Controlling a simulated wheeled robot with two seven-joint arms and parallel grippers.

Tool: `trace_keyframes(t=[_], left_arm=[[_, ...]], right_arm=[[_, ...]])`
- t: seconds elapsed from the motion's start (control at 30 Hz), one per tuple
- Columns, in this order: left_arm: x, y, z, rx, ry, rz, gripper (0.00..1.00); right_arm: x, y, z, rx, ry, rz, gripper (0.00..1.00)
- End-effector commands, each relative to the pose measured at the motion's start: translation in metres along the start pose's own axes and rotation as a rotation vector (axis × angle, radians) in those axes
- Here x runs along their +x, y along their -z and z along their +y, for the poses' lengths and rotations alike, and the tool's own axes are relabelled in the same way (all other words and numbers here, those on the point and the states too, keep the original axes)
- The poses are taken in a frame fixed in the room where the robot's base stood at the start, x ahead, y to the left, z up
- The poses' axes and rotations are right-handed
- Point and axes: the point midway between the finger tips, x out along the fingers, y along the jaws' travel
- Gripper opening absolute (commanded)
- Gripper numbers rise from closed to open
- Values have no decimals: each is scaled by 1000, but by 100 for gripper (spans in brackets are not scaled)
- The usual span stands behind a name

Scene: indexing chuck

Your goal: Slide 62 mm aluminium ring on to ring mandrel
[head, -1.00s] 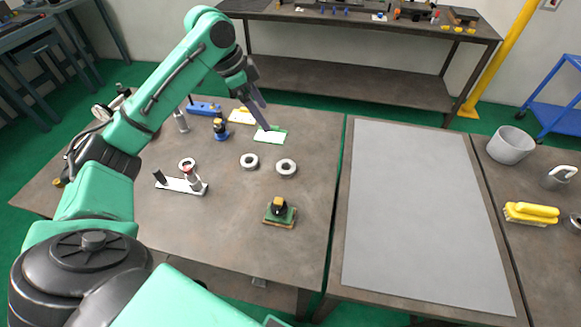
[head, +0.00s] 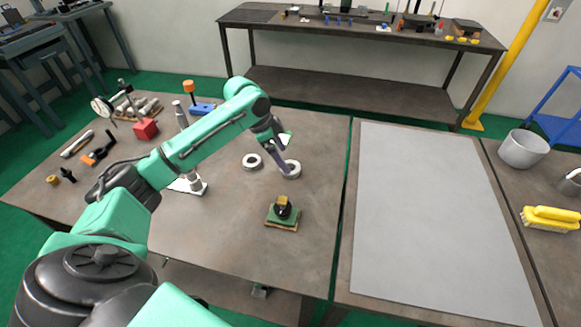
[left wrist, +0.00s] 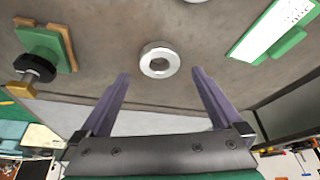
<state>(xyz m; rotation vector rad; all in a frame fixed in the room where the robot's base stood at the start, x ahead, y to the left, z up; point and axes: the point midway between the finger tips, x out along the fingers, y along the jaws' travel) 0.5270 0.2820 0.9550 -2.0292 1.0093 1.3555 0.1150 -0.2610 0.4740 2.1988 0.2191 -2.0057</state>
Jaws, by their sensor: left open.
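Two grey metal rings lie flat on the brown table: a left ring (head: 252,161) and a right ring (head: 292,170). I cannot tell their sizes. My left gripper (head: 281,165) is open and empty at the right ring, which it partly covers in the head view. In the left wrist view, this ring (left wrist: 159,60) lies just beyond and between the open fingertips (left wrist: 161,76). Another ring's edge (left wrist: 195,1) shows at the top there. A white base (head: 180,186) with a grey post (head: 194,182), which may be the mandrel, is partly hidden by my left arm. My right gripper is not in view.
A green block with a black knob (head: 283,209) stands in front of the rings; it also shows in the left wrist view (left wrist: 42,58). A green-edged white card (left wrist: 275,27) lies nearby. A red box (head: 145,129) and tools are at the left. The grey mat (head: 430,220) is clear.

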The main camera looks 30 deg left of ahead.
Motion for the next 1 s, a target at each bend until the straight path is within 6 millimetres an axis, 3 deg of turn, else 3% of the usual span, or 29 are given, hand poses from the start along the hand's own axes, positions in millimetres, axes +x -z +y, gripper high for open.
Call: trace_keyframes(t=[0.1,0.2,0.43,0.47,0.6,0.7,1.0], left_arm=[[20,4,1,-1,-7,-1,100],[39,2,1,-1,-5,-2,100],[46,1,0,1,-1,-2,100],[46,1,0,1,-1,-2,96],[46,1,0,1,-1,-2,43],[45,2,0,1,-1,-1,10],[41,4,-1,1,0,1,10]], right_arm=[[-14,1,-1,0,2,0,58],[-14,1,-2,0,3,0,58],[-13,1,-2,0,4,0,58],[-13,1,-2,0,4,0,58],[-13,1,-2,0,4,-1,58],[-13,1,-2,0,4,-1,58],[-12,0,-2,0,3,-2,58]])
